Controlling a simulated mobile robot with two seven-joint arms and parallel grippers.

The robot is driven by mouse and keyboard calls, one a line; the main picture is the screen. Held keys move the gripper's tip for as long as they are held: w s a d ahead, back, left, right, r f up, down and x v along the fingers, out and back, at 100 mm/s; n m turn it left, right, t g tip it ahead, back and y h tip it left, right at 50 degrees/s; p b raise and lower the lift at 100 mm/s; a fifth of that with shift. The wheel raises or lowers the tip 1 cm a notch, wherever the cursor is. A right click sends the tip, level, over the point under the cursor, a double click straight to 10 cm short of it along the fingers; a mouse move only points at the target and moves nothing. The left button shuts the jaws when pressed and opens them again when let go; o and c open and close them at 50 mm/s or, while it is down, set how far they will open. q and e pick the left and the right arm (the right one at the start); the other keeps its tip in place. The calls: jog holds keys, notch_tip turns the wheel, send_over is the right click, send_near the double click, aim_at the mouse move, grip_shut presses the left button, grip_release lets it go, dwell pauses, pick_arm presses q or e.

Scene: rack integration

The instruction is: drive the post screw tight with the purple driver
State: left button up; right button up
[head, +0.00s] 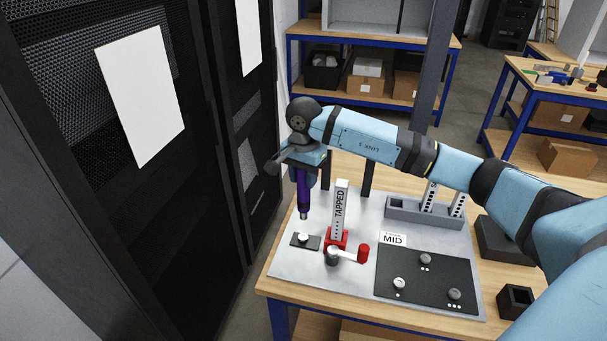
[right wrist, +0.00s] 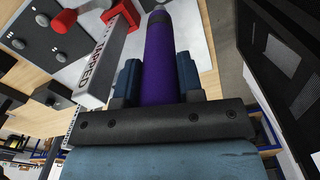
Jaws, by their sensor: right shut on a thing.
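My right gripper (head: 306,170) is shut on the purple driver (head: 304,196), which hangs upright with its tip pointing down. In the right wrist view the driver (right wrist: 172,55) sits between the two blue fingers. Below the tip in the head view is a small dark block (head: 313,243) with a pale round piece (head: 303,237) on it; the tip looks apart from it. The post marked TAPPED (head: 340,208) stands upright in a red clamp (head: 333,240), right of the driver. It also shows in the right wrist view (right wrist: 98,75). My left gripper is out of view.
A red-knobbed lever (head: 363,253) stands before the post. A black mat (head: 420,280) holds three screw-like pieces beside a MID label (head: 393,240). A grey holder (head: 405,209) carries posts behind. A black rack (head: 190,200) closes off the left side.

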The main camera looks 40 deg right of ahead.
aim_at(303, 202)
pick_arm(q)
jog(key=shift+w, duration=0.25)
pick_arm(e)
jog(key=shift+w, duration=0.15)
jog(key=shift+f+b, duration=0.1)
jog(key=shift+b, duration=0.3)
notch_tip(303, 202, down, 4)
jog(key=b, duration=0.3)
jog(key=shift+r, duration=0.25)
jog(key=shift+f+b, duration=1.25)
jog(key=shift+f, duration=0.3)
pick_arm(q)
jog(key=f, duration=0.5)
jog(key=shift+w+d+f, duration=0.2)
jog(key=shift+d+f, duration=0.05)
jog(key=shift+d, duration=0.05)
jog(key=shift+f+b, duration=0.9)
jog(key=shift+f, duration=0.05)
pick_arm(e)
jog(key=shift+f, duration=0.3)
